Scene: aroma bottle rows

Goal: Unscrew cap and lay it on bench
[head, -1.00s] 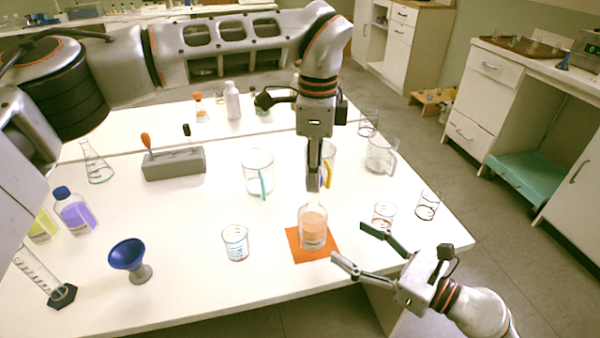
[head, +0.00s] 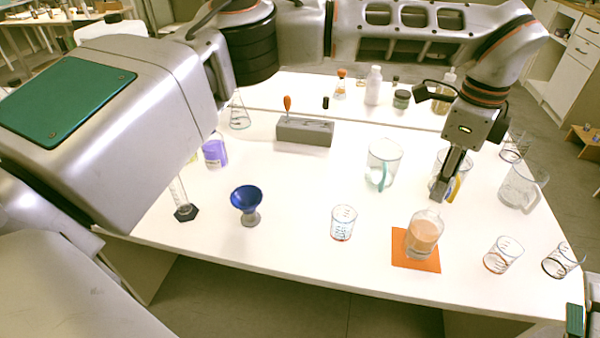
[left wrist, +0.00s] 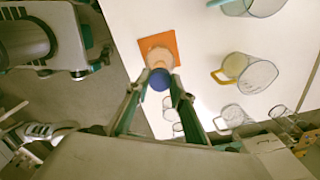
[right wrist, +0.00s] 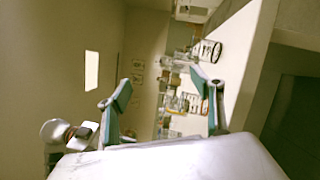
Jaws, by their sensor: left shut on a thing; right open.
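The bottle with orange liquid (head: 424,236) stands upright on an orange mat (head: 402,258) near the bench's front edge. My left gripper (head: 439,196) points down just above the bottle. In the left wrist view its fingers (left wrist: 160,88) are shut on a blue cap (left wrist: 160,79). There the bottle (left wrist: 158,56) lies just beyond the cap; I cannot tell whether they touch. The cap is hidden behind the fingers in the head view. My right gripper (right wrist: 163,95) is open and empty; only a bit of it shows at the head view's lower right edge.
On the white bench (head: 300,235) stand a small beaker (head: 343,222) left of the mat and two small glasses (head: 503,255) to its right. A large beaker (head: 383,163), a blue funnel (head: 246,199) and a grey block (head: 304,132) are further away. Bare bench lies between funnel and beaker.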

